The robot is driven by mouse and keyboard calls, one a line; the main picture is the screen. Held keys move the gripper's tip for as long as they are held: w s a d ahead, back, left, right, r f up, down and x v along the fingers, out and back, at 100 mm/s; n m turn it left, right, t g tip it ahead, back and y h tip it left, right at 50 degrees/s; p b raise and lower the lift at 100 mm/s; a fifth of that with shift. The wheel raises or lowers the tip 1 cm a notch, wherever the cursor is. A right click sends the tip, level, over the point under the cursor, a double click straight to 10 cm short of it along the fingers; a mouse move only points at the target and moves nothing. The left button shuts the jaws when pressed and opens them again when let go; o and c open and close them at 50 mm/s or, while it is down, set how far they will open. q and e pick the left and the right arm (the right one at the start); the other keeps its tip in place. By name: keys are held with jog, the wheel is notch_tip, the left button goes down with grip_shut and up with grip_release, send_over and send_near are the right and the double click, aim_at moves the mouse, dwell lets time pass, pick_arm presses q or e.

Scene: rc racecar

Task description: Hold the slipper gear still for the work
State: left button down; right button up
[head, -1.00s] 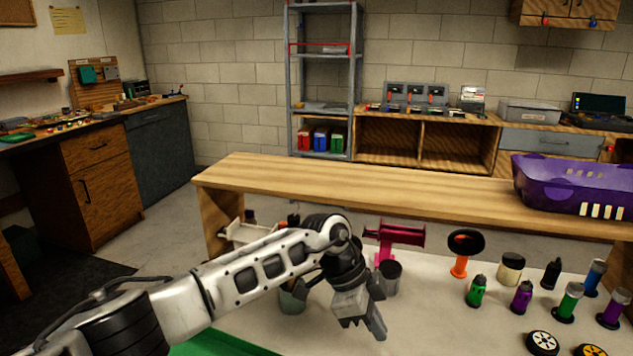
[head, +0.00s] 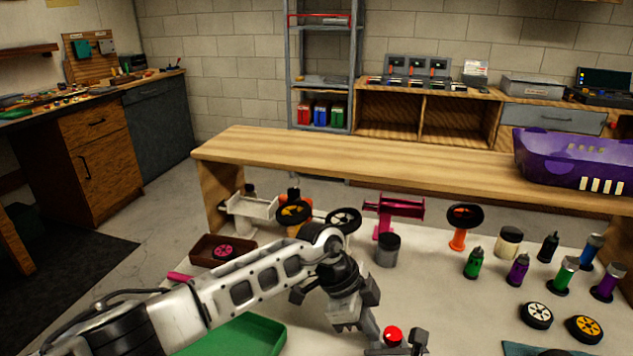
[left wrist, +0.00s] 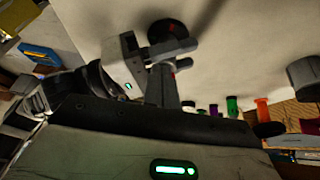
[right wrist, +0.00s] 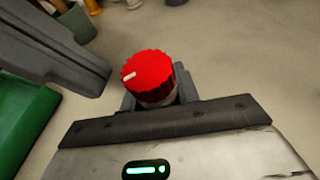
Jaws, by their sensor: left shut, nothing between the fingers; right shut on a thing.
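My left gripper (head: 362,322) hangs over the white work surface near the front middle, shut and empty. Its narrow fingers also show in the left wrist view (left wrist: 162,88). My right gripper (right wrist: 152,102) is shut on a part topped by a red ridged knob (right wrist: 148,78) with a white mark. The same knob (head: 393,335) shows at the bottom of the head view, just right of the left fingertips. I cannot make out a toothed slipper gear; the knob hides what lies under it. Grey finger-like parts cross the upper left of the right wrist view, close to the knob.
A green tray (head: 240,333) lies at the front left. A brown tray (head: 202,247) with a pink wheel is behind my left arm. A grey cup (head: 388,250), coloured bottles and loose wheels (head: 536,315) stand to the right. A wooden shelf (head: 400,170) runs behind.

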pick_arm(q)
jog(key=shift+f, duration=0.25)
jog(key=shift+d, duration=0.5)
dwell(0.6)
jog(key=shift+w, duration=0.3)
pick_arm(e)
jog(key=shift+a, duration=0.1)
pick_arm(q)
jog(key=shift+w+d+r, duration=0.1)
jog(key=shift+w+d, duration=0.1)
jog(key=shift+w, duration=0.1)
jog(key=shift+w+a, duration=0.1)
jog(key=shift+a, duration=0.05)
jog(key=r, duration=0.6)
jog(key=shift+w+a, duration=0.1)
jog(key=shift+a, duration=0.25)
